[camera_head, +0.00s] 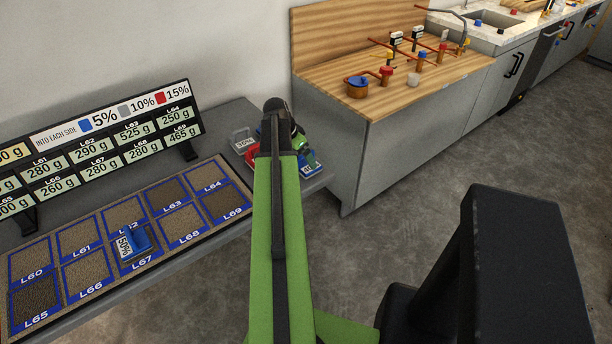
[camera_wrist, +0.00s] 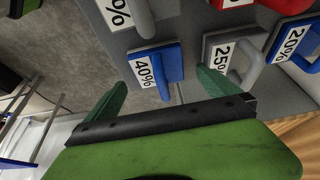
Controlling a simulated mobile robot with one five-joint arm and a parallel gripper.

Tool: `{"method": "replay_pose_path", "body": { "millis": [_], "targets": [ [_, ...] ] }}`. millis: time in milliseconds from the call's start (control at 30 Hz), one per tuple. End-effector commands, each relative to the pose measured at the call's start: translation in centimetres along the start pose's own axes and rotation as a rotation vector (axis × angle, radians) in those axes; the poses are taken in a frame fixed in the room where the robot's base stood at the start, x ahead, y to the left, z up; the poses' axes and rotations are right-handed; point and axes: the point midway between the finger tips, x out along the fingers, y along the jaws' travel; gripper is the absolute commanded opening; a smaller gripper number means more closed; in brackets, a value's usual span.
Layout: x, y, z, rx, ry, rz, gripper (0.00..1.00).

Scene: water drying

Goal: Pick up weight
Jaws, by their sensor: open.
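Several weights with handles and percent labels stand close together on the grey table. In the wrist view a blue weight marked 40% (camera_wrist: 170,62) lies between and just beyond the fingertips of my gripper (camera_wrist: 162,84), which is open and empty. To its right are a grey weight marked 25% (camera_wrist: 250,52) and a blue one marked 20% (camera_wrist: 285,50). A grey weight (camera_wrist: 143,18) with a partly cut-off label is above it. In the head view my arm hides part of this group; a blue weight (camera_head: 311,168) and a grey one (camera_head: 243,141) show beside it.
A board (camera_head: 105,210) with labelled squares lies left, with a blue weight (camera_head: 136,241) on it around L62 and L67. A sign (camera_head: 115,135) with gram values stands behind. A wooden-topped counter (camera_head: 440,75) stands right of the weights. Floor is open at right.

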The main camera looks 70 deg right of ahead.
Motion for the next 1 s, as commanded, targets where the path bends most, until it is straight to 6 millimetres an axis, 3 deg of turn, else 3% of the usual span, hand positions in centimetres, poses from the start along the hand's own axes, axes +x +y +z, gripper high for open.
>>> {"method": "replay_pose_path", "body": {
  "millis": [167, 467, 700, 1000],
  "targets": [
    [0.5, 0.0, 0.1, 0.0, 0.0, 0.0, 1.0],
    [5.3, 0.1, 0.6, 0.001, 0.0, 0.0, 1.0],
    [5.1, 0.1, 0.3, 0.001, 0.0, 0.0, 1.0],
    [5.1, 0.2, 0.2, 0.001, 0.0, 0.0, 0.62]
  ]
}}
